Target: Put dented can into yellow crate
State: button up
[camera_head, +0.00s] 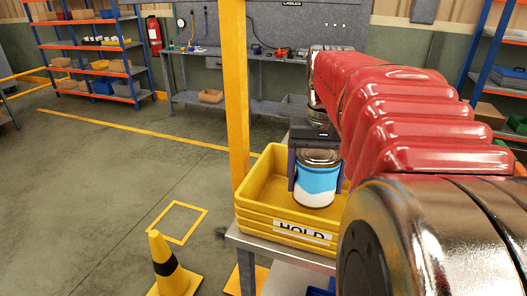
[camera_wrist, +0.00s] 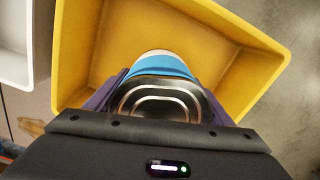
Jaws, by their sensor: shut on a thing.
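The can (camera_head: 316,180), blue and white with a metal top, is between the fingers of my gripper (camera_head: 315,172). My gripper is shut on it. The yellow crate (camera_head: 290,232), marked HOLD, stands on a metal table, and the can is over its opening. In the wrist view the can (camera_wrist: 160,98) is seen from its metal end, with the yellow crate (camera_wrist: 262,84) around and behind it. I cannot tell whether the can touches the crate floor. No dent shows clearly from these angles.
A yellow post (camera_head: 235,90) rises close beside the crate. A yellow cone (camera_head: 170,265) stands on the floor at left. A white container (camera_wrist: 18,55) is left of the crate in the wrist view. A workbench (camera_head: 260,60) and shelves stand at the back.

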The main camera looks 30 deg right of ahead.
aim_at(320, 154)
jog(key=shift+f, duration=2.35)
jog(key=o, duration=1.3)
jog(key=shift+r, duration=7)
jog(key=s+d, duration=0.2)
jog(key=d, duration=1.2)
jog(key=shift+r, duration=0.45)
